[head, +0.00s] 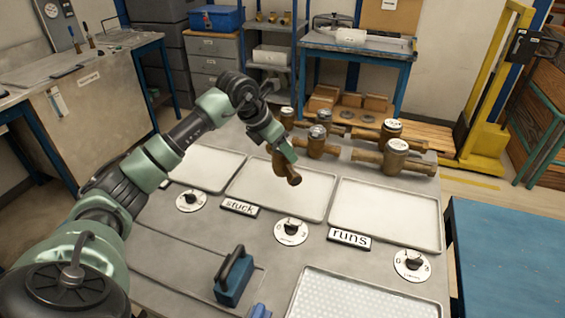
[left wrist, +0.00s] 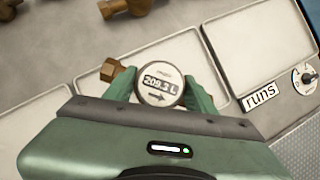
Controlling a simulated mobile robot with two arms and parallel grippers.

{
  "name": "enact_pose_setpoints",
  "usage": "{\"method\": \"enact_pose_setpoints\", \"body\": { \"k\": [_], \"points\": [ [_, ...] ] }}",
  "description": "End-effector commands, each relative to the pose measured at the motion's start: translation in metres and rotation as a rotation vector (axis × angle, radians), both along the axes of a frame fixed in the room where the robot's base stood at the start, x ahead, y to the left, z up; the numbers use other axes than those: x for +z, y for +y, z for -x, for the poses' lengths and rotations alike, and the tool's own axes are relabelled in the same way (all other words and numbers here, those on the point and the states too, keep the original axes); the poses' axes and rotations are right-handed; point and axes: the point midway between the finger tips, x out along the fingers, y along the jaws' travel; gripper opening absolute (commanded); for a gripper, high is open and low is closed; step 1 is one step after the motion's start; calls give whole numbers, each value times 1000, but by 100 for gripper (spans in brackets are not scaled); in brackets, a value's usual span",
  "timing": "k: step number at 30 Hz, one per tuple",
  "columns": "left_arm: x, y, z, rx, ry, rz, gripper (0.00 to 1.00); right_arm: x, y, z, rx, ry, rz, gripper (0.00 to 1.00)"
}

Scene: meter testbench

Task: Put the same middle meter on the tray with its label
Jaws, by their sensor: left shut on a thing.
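My left gripper (head: 277,152) is shut on a brass meter (head: 292,179) and holds it above the middle tray (head: 318,192). In the left wrist view the meter's round face (left wrist: 159,91) reads 209.3 L with an arrow below, between the green fingers. The "stuck" label (head: 239,207) lies at the middle tray's front edge. The "runs" label (head: 349,239) lies before the right tray (head: 390,212) and also shows in the left wrist view (left wrist: 260,96). The left tray (head: 205,165) is empty; a label before it is mostly hidden by my arm. My right gripper is out of view.
Several brass meters (head: 396,158) stand on pipework along the bench's back. Round dials (head: 291,231) sit along the front of the trays. The right tray is clear.

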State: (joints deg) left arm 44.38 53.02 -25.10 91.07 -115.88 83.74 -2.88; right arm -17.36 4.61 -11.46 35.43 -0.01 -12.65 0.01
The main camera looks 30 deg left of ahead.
Motion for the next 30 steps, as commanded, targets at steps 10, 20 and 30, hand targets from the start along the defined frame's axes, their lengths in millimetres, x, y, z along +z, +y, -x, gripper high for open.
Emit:
{"method": "enact_pose_setpoints", "body": {
  "k": [10, 20, 30],
  "points": [
    [-26, 0, -1, 0, -3, 1, 0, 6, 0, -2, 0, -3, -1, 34],
    [-53, 0, -2, 0, -7, 0, 0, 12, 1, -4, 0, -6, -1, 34],
    [-58, 0, 0, 0, 0, -1, 77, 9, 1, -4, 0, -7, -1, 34]
  ]
}}
